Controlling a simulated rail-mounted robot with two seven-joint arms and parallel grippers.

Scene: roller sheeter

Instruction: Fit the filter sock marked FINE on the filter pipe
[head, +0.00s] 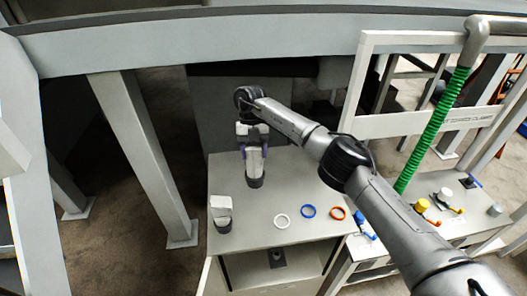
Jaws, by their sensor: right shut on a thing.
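My right gripper (253,147) reaches down over the grey cabinet top and is shut on a pale, sock-like piece (254,163). The piece is upright, its lower end at a dark round base; whether it is clear of that base I cannot tell. Purple edges show at the jaws. A second pale piece with a dark base (221,211) stands apart at the cabinet's front left. No FINE marking is readable on either. I cannot tell for certain which part is the filter pipe. My left gripper is not in view.
A white ring (282,221), a blue ring (308,211) and an orange ring (338,213) lie on the cabinet top (250,232). A green coiled hose (432,130) hangs at right above a bench with small coloured valves. A grey post (146,160) stands left.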

